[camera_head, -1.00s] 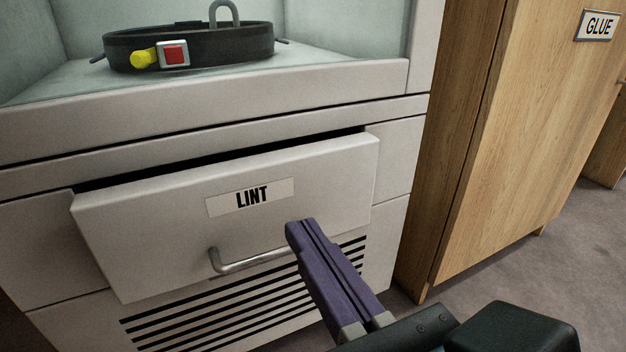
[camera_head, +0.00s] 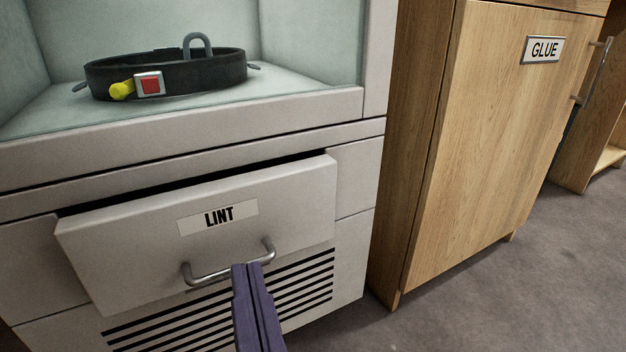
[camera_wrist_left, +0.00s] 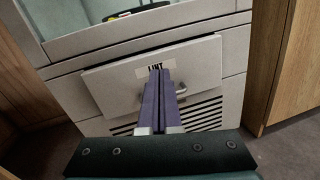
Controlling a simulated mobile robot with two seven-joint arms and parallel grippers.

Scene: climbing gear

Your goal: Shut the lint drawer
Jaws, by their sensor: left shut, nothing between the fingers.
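The lint drawer (camera_head: 290,205) is a pale grey front with a "LINT" label (camera_head: 218,217) and a curved metal handle (camera_head: 212,277). It stands partly out of the cabinet, with a dark gap along its top edge. My left gripper (camera_head: 246,268), with purple fingers, is shut and empty. Its tips overlap the handle's right part in the head view; I cannot tell whether they touch. The left wrist view shows the closed fingers (camera_wrist_left: 161,72) pointing at the drawer front (camera_wrist_left: 205,62), near the label. My right gripper is not in view.
Above the drawer, an open white compartment (camera_head: 300,105) holds a black belt (camera_head: 200,72) with a red buckle and yellow piece. A wooden cabinet (camera_head: 480,130) labelled "GLUE" stands to the right. Dark vent slots lie below the drawer. Grey carpet (camera_head: 450,300) is clear at right.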

